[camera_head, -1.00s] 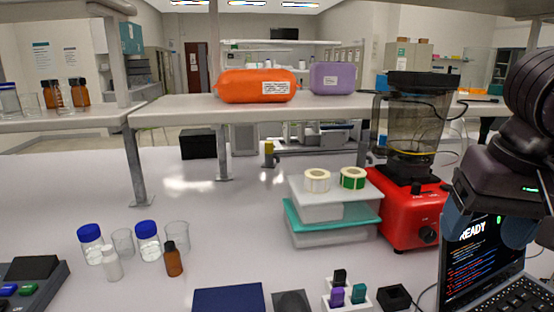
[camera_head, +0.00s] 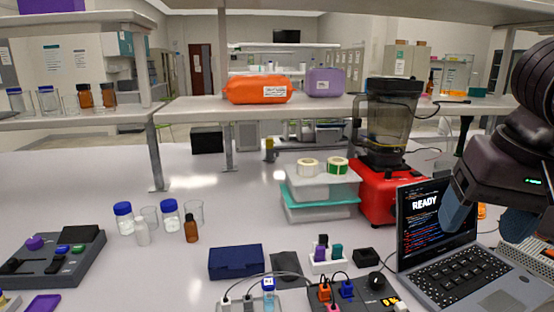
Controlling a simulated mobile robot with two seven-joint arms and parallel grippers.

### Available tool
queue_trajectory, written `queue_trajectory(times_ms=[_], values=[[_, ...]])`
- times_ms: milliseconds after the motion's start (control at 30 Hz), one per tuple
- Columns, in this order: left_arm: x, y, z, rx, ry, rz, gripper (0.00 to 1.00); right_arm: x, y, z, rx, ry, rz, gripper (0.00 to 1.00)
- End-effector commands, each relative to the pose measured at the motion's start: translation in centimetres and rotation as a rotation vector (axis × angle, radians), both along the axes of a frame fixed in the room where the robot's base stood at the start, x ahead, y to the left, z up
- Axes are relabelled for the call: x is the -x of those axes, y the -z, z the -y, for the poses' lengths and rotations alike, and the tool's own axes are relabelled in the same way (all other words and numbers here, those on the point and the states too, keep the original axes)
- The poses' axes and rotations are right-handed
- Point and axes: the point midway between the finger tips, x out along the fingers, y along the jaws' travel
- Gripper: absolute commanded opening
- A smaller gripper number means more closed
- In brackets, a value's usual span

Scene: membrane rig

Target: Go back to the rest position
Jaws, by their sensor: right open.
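My right gripper (camera_head: 482,212) is at the right of the head view, above and in front of the laptop (camera_head: 465,275). The gripper hides part of the laptop's screen, which reads READY. My right arm comes in from the upper right edge. My left gripper is not in the picture.
A red blender (camera_head: 388,190) stands behind the laptop, beside stacked boxes (camera_head: 318,207) bearing two tape rolls. Blue-capped jars (camera_head: 124,218) and a brown bottle (camera_head: 191,228) stand left of centre. A control box (camera_head: 352,298) with cables sits in front.

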Motion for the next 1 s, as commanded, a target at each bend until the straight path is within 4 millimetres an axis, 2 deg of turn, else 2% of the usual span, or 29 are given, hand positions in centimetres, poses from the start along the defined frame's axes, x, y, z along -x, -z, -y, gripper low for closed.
queue_trajectory(times_ms=[33,100,333,467,600,800,1000], values=[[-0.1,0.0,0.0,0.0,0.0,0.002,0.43,0.1,1.2,-1.3,-0.072,-0.007,-0.04,0.7],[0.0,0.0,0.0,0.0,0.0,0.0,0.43,0.4,2.2,-2.8,-0.169,-0.003,-0.084,0.7],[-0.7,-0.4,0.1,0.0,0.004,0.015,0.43,2.0,4.4,-8.7,-0.556,0.054,-0.299,0.7],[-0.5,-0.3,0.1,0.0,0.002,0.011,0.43,3.1,4.5,-12.1,-0.832,0.142,-0.483,0.7],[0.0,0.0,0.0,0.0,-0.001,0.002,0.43,3.6,3.5,-14.7,-1.129,0.279,-0.714,0.7],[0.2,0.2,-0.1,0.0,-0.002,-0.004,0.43,2.3,1.5,-16.0,-1.526,0.536,-1.075,0.7],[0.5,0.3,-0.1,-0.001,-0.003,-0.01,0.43,-0.9,0.8,-14.2,-1.889,0.855,-1.463,0.7]])
